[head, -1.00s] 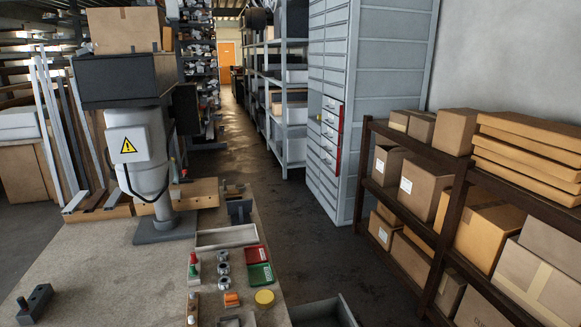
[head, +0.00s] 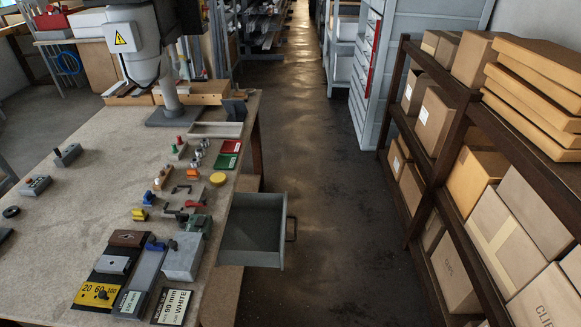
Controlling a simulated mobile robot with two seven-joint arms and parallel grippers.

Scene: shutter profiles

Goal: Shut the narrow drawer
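A narrow grey drawer (head: 262,214) stands pulled out from the right side of the workbench (head: 85,178) in the head view. Its inside looks empty. A dark handle (head: 291,228) is on its right-hand front face, toward the aisle. Neither of my grippers is in view.
Small tools, colored trays and label cards (head: 173,307) lie along the bench's right edge. A grey machine (head: 135,45) stands at its far end. A dark shelf (head: 462,128) with cardboard boxes lines the right. The aisle floor (head: 328,190) between is clear.

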